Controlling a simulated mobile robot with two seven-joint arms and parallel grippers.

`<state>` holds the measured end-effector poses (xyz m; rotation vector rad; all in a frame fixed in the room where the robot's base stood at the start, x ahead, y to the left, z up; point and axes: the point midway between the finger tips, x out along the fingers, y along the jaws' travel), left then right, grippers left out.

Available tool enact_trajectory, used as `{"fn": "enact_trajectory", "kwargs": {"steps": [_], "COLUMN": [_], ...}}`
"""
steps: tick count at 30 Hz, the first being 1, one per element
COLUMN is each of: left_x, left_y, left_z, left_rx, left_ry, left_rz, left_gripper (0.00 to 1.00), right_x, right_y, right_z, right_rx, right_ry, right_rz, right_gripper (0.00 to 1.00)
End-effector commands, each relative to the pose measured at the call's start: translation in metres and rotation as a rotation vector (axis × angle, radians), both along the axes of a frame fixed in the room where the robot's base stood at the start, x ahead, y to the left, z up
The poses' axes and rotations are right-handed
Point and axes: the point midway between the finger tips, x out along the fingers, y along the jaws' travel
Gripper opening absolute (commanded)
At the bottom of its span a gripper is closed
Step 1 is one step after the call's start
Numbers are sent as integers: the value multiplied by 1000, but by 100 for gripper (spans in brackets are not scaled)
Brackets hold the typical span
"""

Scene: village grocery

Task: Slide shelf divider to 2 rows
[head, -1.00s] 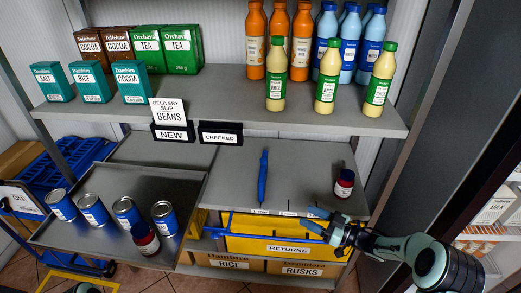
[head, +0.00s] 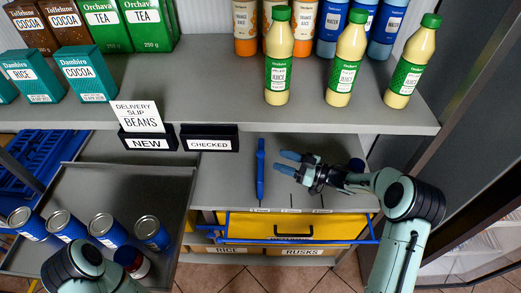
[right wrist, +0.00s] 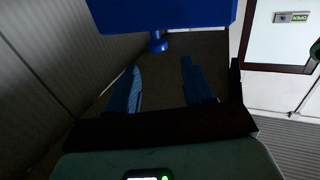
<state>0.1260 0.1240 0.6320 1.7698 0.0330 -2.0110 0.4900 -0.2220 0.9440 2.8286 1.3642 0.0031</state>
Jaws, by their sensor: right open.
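The blue shelf divider (head: 261,170) stands on the grey lower shelf (head: 225,178), in line with the leftmost of the small labels (head: 260,210) on the shelf's front edge. My right gripper (head: 282,163) is open just right of the divider, its fingers pointing left toward it with a small gap. In the right wrist view, the blue divider (right wrist: 165,15) with a small knob (right wrist: 157,42) lies ahead of my open, empty fingers (right wrist: 160,85). My left arm shows at the lower left, but its gripper is not visible.
A dark jar (head: 356,165) is partly hidden behind my right arm. A tray (head: 95,185) with cans stands left. A yellow returns bin (head: 260,227) sits below.

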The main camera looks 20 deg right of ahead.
Motion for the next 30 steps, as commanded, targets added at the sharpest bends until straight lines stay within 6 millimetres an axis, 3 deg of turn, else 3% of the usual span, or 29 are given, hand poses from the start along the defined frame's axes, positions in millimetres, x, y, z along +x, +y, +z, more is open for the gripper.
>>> {"fn": "enact_trajectory", "kwargs": {"steps": [6,12,25,26,30], "left_x": [11,17,18,18,18], "left_y": [0,0,0,0,0], "left_z": [14,21,23,23,23], "left_rx": [0,0,0,0,0], "left_ry": [-13,-20,-21,-21,-21], "left_rz": [0,-1,0,0,0], "left_gripper": [89,89,89,89,89], "right_x": [31,48,54,54,54], "right_y": [38,59,67,67,67], "right_z": [3,3,1,1,1], "right_rx": [2,2,0,0,0], "right_ry": [-2,-1,0,0,0], "right_rz": [2,1,-1,-1,-1], "right_gripper": [51,51,51,45,0]}}
